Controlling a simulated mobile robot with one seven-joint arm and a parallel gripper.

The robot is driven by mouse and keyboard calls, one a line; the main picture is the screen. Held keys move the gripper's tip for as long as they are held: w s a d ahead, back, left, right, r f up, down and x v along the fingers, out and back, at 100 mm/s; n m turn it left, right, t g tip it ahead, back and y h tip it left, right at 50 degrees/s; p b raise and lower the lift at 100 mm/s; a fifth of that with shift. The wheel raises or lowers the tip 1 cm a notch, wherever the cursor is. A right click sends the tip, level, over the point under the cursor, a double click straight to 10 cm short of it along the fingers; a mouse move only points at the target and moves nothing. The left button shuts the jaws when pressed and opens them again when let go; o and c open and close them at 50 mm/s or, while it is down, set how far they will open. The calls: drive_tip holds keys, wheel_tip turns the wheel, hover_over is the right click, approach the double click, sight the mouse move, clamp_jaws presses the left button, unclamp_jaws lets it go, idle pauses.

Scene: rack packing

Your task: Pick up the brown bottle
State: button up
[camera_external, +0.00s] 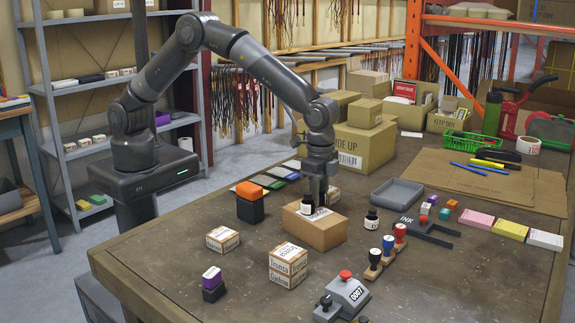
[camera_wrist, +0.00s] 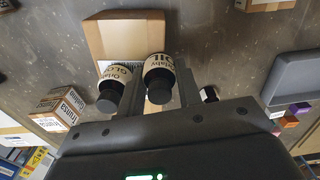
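Two dark bottles with black caps and white labels stand close together in the wrist view, over the cardboard box (camera_wrist: 112,38). One is the left bottle (camera_wrist: 118,74) and the other is the right bottle (camera_wrist: 159,66). Both look nearly black, so I cannot tell which is brown. My gripper (camera_wrist: 162,98) has its fingers apart, on either side of the right bottle; whether they touch it is unclear. In the external view my gripper (camera_external: 319,198) is low over the cardboard box (camera_external: 315,232), with a dark bottle (camera_external: 307,206) beside its fingers.
Another dark bottle (camera_external: 372,220) stands on the table right of the box. Hand stamps (camera_external: 388,245), a grey tray (camera_external: 397,193) and small printed boxes (camera_external: 288,264) stand around it. An orange-and-black block (camera_external: 250,202) is to the left. Bare tabletop shows at the front left.

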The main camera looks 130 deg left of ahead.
drive_tip(key=shift+c, duration=1.2)
drive_tip(key=shift+r, duration=0.15)
drive_tip(key=shift+r, duration=0.3)
wheel_tip(320, 180, up, 4)
drive_tip(key=shift+f, duration=0.2)
drive_tip(key=s+d+r, duration=0.3)
drive_tip(key=s+d, duration=0.1)
drive_tip(key=d, duration=0.3)
drive_tip(key=s+d+r, duration=0.3)
drive_tip(key=s+d, duration=0.1)
drive_tip(key=d, duration=0.2)
drive_tip(key=w+a+f, duration=0.1)
drive_tip(key=a+f, duration=0.1)
drive_tip(key=a, duration=0.1)
drive_tip(key=w+a+f, duration=0.2)
drive_tip(key=a, duration=0.1)
drive_tip(key=w+a+f, duration=0.2)
drive_tip(key=a, duration=0.2)
drive_tip(key=shift+f, duration=2.15)
